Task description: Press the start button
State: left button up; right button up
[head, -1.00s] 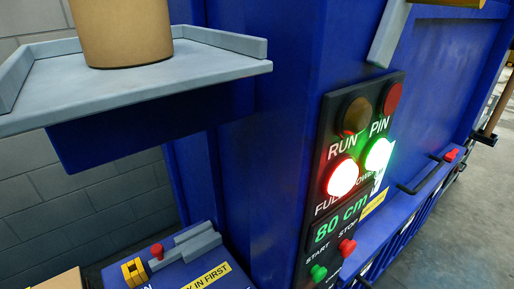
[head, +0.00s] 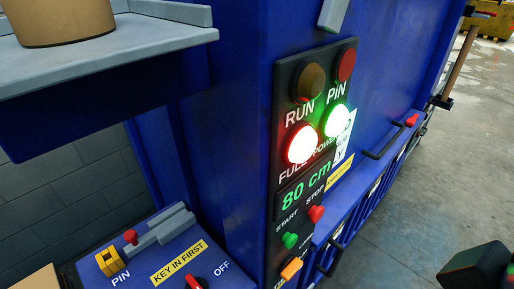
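The green start button (head: 290,240) is on the black control panel (head: 285,190) of the blue machine, under the label START. The red stop button (head: 316,213) is up and to its right. An orange button (head: 291,268) is below it. A dark, blocky part (head: 480,268) at the lower right edge looks like my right gripper, well apart from the panel. Its fingertips are not clear, so I cannot tell whether it is open. My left gripper is not in view.
The FULL lamp (head: 301,145) glows red and the POWER lamp (head: 337,121) green; the display (head: 306,188) reads 80 cm. A black handle (head: 384,141) and a lower box with a red switch (head: 194,282) stick out.

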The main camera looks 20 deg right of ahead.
aim_at(289, 240)
jog(key=k+l+z, duration=0.15)
jog(key=z, duration=0.55)
